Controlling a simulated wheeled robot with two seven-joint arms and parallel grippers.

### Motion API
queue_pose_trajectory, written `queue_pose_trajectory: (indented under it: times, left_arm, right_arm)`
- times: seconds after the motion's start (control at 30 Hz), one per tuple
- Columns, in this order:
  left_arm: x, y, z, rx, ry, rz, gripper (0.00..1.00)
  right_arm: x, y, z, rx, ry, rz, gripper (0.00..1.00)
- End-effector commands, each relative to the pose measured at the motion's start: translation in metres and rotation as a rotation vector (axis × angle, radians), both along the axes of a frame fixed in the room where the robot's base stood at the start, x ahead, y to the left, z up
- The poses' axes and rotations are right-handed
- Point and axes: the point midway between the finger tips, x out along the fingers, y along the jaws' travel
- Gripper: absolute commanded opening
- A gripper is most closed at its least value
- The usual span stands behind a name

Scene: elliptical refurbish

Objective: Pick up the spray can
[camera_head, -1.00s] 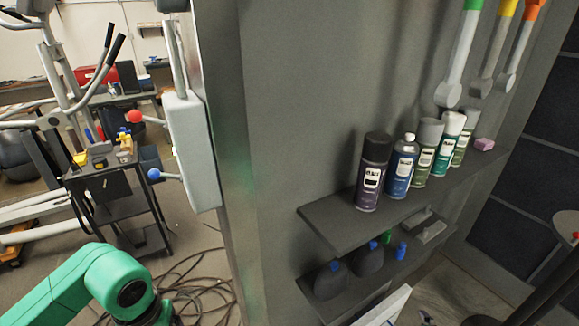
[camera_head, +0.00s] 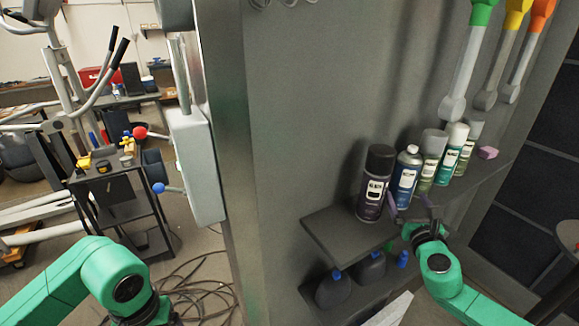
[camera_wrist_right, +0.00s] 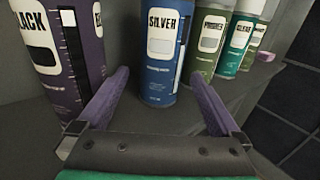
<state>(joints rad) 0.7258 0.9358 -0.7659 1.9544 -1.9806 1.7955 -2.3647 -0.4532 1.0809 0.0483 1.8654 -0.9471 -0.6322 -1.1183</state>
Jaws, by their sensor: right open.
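Several spray cans stand upright in a row on the upper grey shelf. A purple can with a black cap (camera_head: 373,186) is leftmost; it also shows in the right wrist view (camera_wrist_right: 72,55), labelled BLACK. A blue can (camera_head: 405,172) labelled SILVER (camera_wrist_right: 160,55) stands beside it. Then come an olive-green can (camera_head: 428,160), a teal-and-white can (camera_head: 451,152) and another green can (camera_head: 469,146). My right gripper (camera_head: 409,203) is open in front of the shelf, its purple fingers (camera_wrist_right: 158,82) pointing to either side of the blue can, with nothing visibly held. My left gripper is out of view.
The upper shelf (camera_head: 340,236) has bare room at its left end. A pink block (camera_head: 487,153) sits at its right end. Dark bottles (camera_head: 333,288) stand on the lower shelf. Paddle-ended tools (camera_head: 462,80) hang above. A grey wall box with a lever (camera_head: 195,160) is left.

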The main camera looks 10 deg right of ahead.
Motion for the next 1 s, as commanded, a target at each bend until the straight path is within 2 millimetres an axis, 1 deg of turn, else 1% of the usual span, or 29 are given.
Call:
queue_pose_trajectory:
  times: [0.03, 0.17, 0.33, 0.4, 0.5, 0.6, 0.77, 0.8, 0.87, 0.9, 0.97, 1.0]
  left_arm:
    - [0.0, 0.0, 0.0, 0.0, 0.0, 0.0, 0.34]
    - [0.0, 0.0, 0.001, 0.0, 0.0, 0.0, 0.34]
    - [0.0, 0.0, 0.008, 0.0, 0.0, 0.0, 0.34]
    - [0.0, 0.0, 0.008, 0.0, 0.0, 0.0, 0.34]
    - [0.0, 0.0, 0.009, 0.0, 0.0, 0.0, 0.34]
    - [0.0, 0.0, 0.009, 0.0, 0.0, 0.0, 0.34]
    - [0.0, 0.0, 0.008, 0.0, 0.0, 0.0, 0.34]
    - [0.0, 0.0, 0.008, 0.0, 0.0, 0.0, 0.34]
    - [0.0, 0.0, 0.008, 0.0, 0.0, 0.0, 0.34]
    - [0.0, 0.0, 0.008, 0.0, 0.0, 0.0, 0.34]
    - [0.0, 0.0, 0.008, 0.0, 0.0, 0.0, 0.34]
    - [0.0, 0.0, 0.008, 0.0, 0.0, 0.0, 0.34]
  right_arm:
    - [0.005, -0.002, 0.002, -0.001, -0.003, -0.001, 1.0]
    - [0.013, -0.006, 0.002, 0.0, -0.002, -0.001, 1.0]
    - [0.035, -0.015, 0.005, 0.003, -0.005, -0.005, 1.0]
    - [0.045, -0.019, 0.003, 0.006, -0.005, -0.006, 1.0]
    - [0.054, -0.022, 0.002, 0.003, -0.002, -0.003, 1.0]
    - [0.057, -0.022, 0.001, 0.003, 0.0, -0.002, 1.0]
    - [0.057, -0.022, 0.0, 0.003, 0.001, -0.002, 1.0]
    - [0.057, -0.022, 0.0, 0.003, 0.001, -0.002, 0.85]
    - [0.057, -0.022, 0.0, 0.003, 0.001, -0.002, 0.62]
    - [0.057, -0.022, 0.001, 0.003, 0.001, -0.002, 0.46]
    - [0.057, -0.022, 0.001, 0.003, 0.001, -0.002, 0.23]
    - [0.057, -0.022, 0.002, 0.003, -0.002, -0.002, 0.14]
